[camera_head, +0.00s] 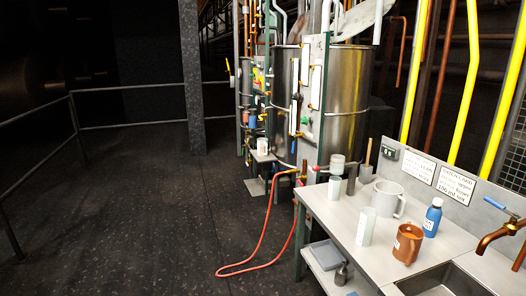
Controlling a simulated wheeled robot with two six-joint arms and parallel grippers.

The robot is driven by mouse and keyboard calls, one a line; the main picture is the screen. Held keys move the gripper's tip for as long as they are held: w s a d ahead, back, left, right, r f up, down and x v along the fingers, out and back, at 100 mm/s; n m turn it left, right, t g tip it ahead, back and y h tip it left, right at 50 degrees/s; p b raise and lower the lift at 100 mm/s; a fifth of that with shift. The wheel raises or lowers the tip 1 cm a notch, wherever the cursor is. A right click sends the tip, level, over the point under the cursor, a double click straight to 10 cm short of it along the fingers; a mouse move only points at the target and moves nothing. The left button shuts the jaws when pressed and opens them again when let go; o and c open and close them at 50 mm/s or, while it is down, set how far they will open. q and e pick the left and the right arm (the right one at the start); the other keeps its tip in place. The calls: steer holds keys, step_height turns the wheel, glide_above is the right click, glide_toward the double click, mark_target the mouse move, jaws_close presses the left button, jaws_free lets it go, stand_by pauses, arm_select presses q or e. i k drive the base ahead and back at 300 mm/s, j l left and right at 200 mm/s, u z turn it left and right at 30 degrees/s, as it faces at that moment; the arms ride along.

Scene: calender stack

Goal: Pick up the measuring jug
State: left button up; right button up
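A pale grey jug with a handle on its right side (386,200) stands upright on the grey worktop (335,214) at the right; it looks like the measuring jug. A copper mug with a small label (406,245) stands nearer, by the sink. Markings on these vessels are too small to read. Neither of my grippers is in the head view.
A blue bottle (432,218), a copper tap (498,236) and a sink (440,282) are on the right. Small containers (335,188) stand at the bench's far end. A red hose (262,236) lies on the floor. The dark floor (150,220) at left is open, bounded by a railing.

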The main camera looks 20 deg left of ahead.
mark_target(262, 142)
steer(key=i+j+u, duration=0.95)
steer(key=i, duration=0.65)
steer(key=i+l+u, duration=0.15)
steer(key=i+u, duration=0.2)
steer(key=i, duration=2.7)
steer(key=i+z, duration=0.15)
steer(key=i, duration=0.35)
steer(key=i+z, duration=0.2)
steer(key=i, duration=0.3)
steer(key=i+j+z, duration=0.15)
steer(key=i, duration=0.35)
steer(key=i+j+z, duration=0.2)
steer(key=i, duration=0.25)
